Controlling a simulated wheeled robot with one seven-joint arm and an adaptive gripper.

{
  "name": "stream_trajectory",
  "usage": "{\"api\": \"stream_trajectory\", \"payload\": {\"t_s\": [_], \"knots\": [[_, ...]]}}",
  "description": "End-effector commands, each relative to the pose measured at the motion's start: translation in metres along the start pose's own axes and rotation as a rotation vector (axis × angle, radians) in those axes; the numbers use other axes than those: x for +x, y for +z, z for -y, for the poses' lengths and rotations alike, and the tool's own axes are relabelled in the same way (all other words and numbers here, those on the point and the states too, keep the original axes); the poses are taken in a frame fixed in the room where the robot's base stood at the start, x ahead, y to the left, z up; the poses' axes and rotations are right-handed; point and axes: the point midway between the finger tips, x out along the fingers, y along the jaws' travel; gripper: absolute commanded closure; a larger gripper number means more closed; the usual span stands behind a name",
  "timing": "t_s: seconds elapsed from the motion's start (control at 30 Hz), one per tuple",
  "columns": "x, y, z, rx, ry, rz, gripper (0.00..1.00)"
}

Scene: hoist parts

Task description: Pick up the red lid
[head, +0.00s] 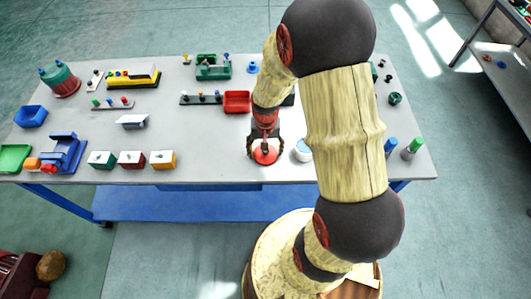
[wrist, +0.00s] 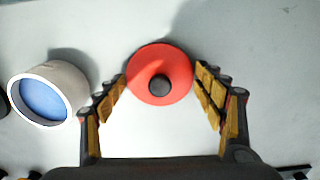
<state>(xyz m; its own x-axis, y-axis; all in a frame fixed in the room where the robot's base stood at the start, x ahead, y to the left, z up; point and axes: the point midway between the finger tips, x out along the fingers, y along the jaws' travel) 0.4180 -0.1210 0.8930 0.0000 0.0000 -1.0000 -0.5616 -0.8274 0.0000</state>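The red lid (wrist: 160,62) is a round red disc with a dark knob (wrist: 159,84) at its middle. It lies on the grey table near the front edge, and in the head view the lid (head: 265,155) shows right below my gripper. My gripper (wrist: 163,100) is open, with its two fingers spread on either side of the lid. No contact between the fingers and the lid is clear. In the head view my gripper (head: 265,150) points down over the lid and partly hides it.
A white cylinder with a blue inside (wrist: 45,95) stands close to the left in the wrist view; the head view shows it (head: 302,152) right of the lid. A red bin (head: 237,101) is behind.

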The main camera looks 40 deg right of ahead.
Motion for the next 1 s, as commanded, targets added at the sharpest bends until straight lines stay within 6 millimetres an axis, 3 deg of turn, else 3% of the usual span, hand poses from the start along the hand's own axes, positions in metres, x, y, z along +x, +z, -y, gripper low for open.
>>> {"api": "stream_trajectory", "payload": {"t_s": [0.43,0.77,1.0], "knots": [[0.001,0.000,0.000,0.000,0.000,0.001,0.58],[-0.002,0.001,0.000,0.000,0.000,0.001,0.58],[-0.029,-0.001,0.000,0.000,-0.001,-0.003,0.59]]}}
